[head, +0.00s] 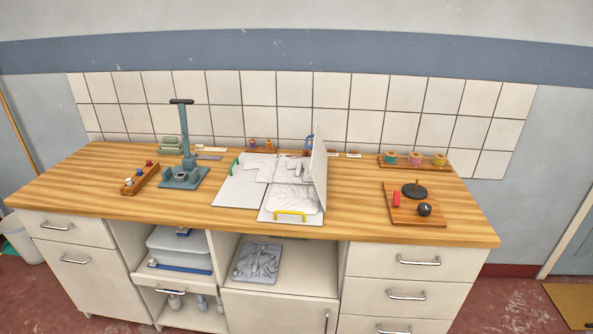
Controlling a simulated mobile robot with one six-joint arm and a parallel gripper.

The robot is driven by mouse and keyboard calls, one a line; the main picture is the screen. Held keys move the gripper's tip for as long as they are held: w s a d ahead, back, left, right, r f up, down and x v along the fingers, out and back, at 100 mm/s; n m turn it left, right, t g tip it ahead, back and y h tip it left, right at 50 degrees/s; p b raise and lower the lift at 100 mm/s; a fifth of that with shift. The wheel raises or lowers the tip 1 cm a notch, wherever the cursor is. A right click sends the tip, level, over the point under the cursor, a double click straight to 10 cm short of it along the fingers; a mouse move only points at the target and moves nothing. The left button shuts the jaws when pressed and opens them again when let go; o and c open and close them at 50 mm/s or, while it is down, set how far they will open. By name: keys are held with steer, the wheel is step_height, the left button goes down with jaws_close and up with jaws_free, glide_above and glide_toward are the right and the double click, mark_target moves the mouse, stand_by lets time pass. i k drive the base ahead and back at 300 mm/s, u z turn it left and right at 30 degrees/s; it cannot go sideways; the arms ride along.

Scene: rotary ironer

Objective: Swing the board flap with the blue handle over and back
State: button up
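A white folding board (240,190) with hinged panels lies on the wooden worktop. A white cloth (290,197) lies spread over it. One panel (320,170) stands upright at the board's right side, seen nearly edge-on. The blue handle (309,141) shows just left of this panel's far upper part; I cannot tell for sure whether it is fixed to that panel. A green handle (234,167) is at the board's left edge and a yellow handle (290,215) at its front edge. The area behind the upright panel is partly hidden. My gripper is not in view.
Left of the board stand a grey-green press (185,150) and a wooden block with small knobs (140,178). To the right is a wooden plate with a black knob (424,209). A rack with coloured rolls (414,161) is at the back. Worktop (355,200) right of the board is bare.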

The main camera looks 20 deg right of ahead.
mark_target(318, 168)
steer(key=i, duration=0.9)
steer(key=z, duration=0.05)
steer(key=k, duration=0.5)
steer(key=z, duration=2.6)
steer(key=k, duration=0.1)
steer(key=u, duration=3.8)
